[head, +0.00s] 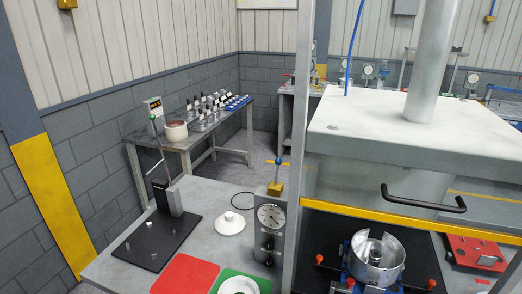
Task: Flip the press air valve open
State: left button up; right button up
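No part is clearly marked as the press air valve. A small fitting with a brass-yellow body, a blue stem and a short yellow crosspiece (277,172) stands on top of the grey gauge box (271,228), left of the press frame post. It may be the valve, but it is too small to tell whether it is open or closed. The press (405,125) has a pale top plate, a thick upright cylinder and a blue air hose (354,45) running up from the plate. Neither of my grippers is in view.
On the bench are a black-based stand (157,240), a white cone (230,223), a red mat (185,275) and a green mat (258,283).

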aim_at(278, 161)
jog(key=i+j+z, duration=0.1)
jog(key=j, duration=0.3)
jog(key=i+j, duration=0.2)
jog(key=j, duration=0.25)
jog(key=i+j+z, duration=0.15)
jog(key=j, duration=0.3)
jog(key=i+j+z, duration=0.1)
jog(key=j, duration=0.35)
